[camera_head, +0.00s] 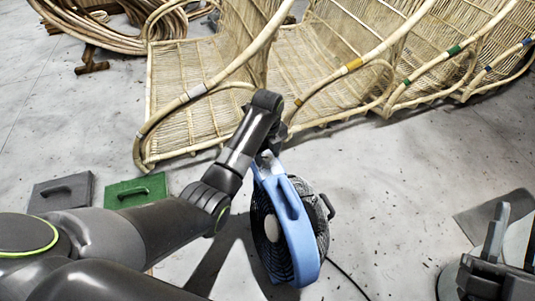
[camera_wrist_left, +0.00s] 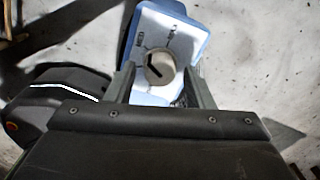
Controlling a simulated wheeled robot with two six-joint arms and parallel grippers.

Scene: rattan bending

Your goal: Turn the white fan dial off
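The blue fan (camera_head: 291,230) stands on the floor, its round grille seen from the side. In the left wrist view, the top of the fan (camera_wrist_left: 180,20) is a pale panel in a blue housing. My left gripper (camera_wrist_left: 159,68) is open, with one finger on each side of the dial and gaps showing. In the head view it is at the fan's top (camera_head: 266,155). My right gripper (camera_head: 512,240) is open and empty at lower right.
Rattan chair frames (camera_head: 205,110) with coloured bands stand behind the fan. A grey case (camera_head: 62,192) and a green case (camera_head: 137,190) lie on the floor at left. A dark cable (camera_head: 348,279) runs from the fan. The floor right of the fan is mostly clear.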

